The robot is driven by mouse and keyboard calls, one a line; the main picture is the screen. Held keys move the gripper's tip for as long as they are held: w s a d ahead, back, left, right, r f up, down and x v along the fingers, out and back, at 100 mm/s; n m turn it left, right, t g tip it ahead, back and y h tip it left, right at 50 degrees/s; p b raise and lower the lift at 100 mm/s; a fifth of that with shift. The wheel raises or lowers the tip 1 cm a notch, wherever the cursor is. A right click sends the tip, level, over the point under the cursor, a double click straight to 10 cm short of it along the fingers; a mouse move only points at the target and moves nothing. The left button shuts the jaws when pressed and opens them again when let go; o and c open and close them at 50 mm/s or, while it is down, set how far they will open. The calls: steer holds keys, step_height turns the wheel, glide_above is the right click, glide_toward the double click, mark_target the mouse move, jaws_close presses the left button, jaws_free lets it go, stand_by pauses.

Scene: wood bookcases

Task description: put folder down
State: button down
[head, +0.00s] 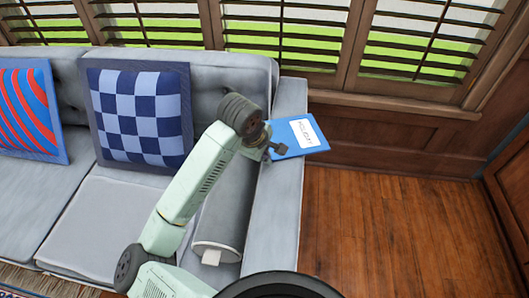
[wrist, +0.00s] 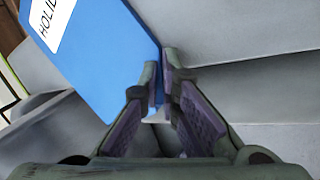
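The folder (head: 292,140) is flat and blue, with a white label. In the wrist view, the folder (wrist: 95,65) fills the upper left, and its label shows part of the word "HOLIDAY". My gripper (head: 270,151) is at the folder's lower left edge, over the sofa's right armrest (head: 282,190). In the wrist view, my gripper (wrist: 161,68) has its fingertips drawn close together, with a blue corner of the folder between them. The folder juts right, past the armrest. I cannot tell whether it touches the armrest.
The grey sofa (head: 85,215) carries a checkered blue cushion (head: 140,115) and a red and blue striped cushion (head: 30,110). A grey bolster (head: 222,215) lies beside the armrest. Bare wood floor (head: 400,230) is clear at right. Shuttered windows (head: 270,40) line the back wall.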

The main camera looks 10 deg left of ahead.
steer(key=c, duration=2.1)
jaws_free()
steer(key=shift+r, duration=0.1)
steer(key=b+v, duration=0.2)
steer(key=v, duration=1)
steer(key=shift+s, duration=0.1)
jaws_close()
